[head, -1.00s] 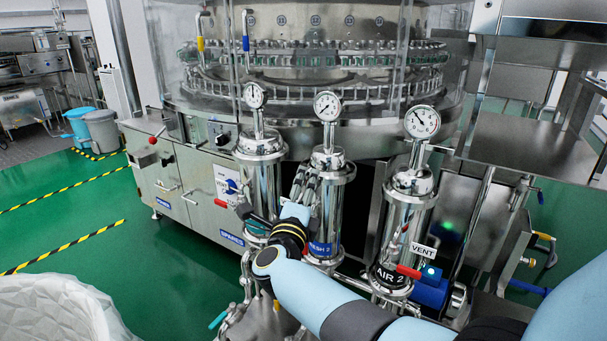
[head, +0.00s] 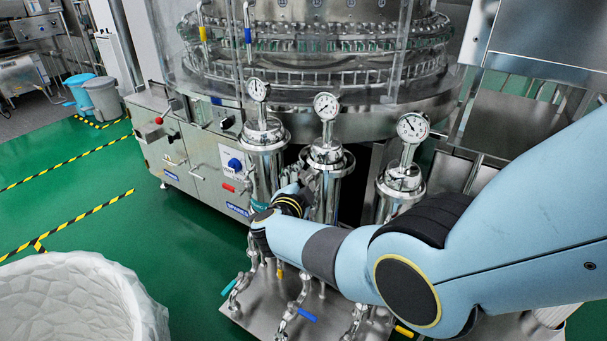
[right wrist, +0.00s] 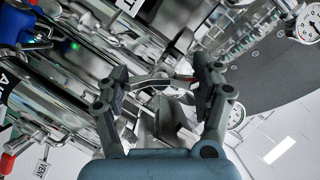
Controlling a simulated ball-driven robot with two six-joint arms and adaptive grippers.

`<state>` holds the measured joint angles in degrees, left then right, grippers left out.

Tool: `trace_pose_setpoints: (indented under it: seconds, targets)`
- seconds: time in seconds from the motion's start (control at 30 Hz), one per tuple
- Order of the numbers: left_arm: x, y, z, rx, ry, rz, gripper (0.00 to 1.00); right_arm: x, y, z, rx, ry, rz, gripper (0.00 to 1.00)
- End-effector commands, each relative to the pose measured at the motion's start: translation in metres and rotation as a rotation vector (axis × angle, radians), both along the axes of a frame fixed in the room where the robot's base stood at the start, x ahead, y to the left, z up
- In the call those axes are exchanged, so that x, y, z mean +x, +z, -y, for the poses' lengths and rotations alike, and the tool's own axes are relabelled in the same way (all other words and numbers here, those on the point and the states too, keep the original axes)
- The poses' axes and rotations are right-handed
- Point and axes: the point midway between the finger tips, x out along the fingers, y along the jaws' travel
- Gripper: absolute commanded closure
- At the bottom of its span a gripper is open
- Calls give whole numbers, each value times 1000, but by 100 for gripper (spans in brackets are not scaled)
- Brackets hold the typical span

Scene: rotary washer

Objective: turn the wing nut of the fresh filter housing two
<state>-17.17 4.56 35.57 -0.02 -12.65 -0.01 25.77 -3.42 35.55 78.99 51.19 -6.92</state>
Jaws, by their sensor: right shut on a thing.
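The fresh filter housing two (head: 328,203) is the middle of three polished steel housings, with a round gauge (head: 326,106) on top. My right arm reaches to it from the right and hides its lower part and label. My right gripper (head: 309,178) is at the upper left side of this housing, just below its clamp collar. In the right wrist view its two fingers stand either side of the wing nut (right wrist: 160,83), a curved metal piece, and are shut on it. Much of the nut is hidden. My left gripper is not in view.
A left housing (head: 263,165) and a right housing (head: 400,188) flank the middle one closely. Valves with coloured handles (head: 306,315) sit low on a steel base. A white lined bin (head: 75,310) stands front left; green floor is clear on the left.

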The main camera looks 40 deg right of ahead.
Motion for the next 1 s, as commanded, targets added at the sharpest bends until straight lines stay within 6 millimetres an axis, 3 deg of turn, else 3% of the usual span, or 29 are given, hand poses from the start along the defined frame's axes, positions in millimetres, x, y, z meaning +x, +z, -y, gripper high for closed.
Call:
trace_pose_setpoints:
  seconds: [0.2, 0.6, 1.0]
  targets:
    - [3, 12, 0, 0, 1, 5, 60, 2, 2, -2, -75, 3, -188, 65]
    - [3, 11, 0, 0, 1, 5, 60, 1, -2, -3, -202, 5, -497, 65]
    - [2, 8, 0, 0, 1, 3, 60, 0, -2, -2, -259, 5, -634, 65]
